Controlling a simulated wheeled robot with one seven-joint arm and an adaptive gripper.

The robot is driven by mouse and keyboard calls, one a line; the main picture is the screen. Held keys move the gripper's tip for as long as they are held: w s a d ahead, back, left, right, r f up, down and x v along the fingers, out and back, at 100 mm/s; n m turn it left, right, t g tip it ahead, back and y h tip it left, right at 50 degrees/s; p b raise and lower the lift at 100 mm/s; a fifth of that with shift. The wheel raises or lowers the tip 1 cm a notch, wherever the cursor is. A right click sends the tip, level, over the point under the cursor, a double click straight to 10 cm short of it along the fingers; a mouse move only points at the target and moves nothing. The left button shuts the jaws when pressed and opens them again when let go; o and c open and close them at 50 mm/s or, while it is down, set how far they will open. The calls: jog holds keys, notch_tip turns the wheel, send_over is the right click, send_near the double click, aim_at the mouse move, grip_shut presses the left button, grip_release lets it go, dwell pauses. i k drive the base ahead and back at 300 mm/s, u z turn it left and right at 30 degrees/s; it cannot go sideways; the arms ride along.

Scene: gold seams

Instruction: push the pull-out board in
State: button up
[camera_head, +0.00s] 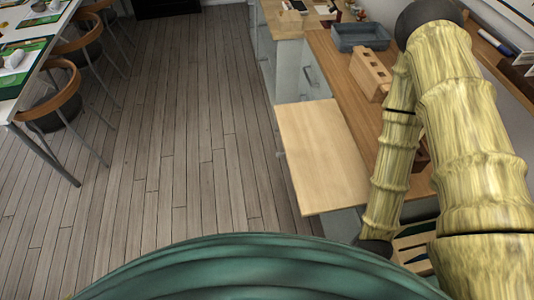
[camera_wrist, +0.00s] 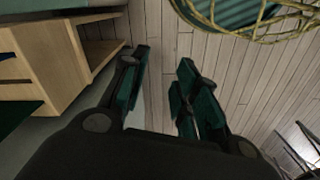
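The pull-out board (camera_head: 322,155) is a pale wooden panel. In the head view it sticks out to the left from the grey cabinet front (camera_head: 290,72), below the brown worktop (camera_head: 342,68), over the floor. My gripper (camera_wrist: 163,62) shows in the wrist view with its two dark green fingers apart and nothing between them but floor. In the head view my arm reaches down at the right and its end is hidden. Pale wood furniture (camera_wrist: 60,62) is left of the fingers in the wrist view; I cannot tell whether the board is part of it.
A blue-grey bin (camera_head: 360,37) and a wooden block with holes (camera_head: 371,74) stand on the worktop. The plank floor (camera_head: 180,130) left of the board is clear. Chairs (camera_head: 55,95) and a set table (camera_head: 30,75) are at the far left.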

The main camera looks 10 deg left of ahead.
aim_at(329, 172)
jog(key=z, duration=1.1)
jog(key=k, duration=0.5)
jog(key=u, duration=1)
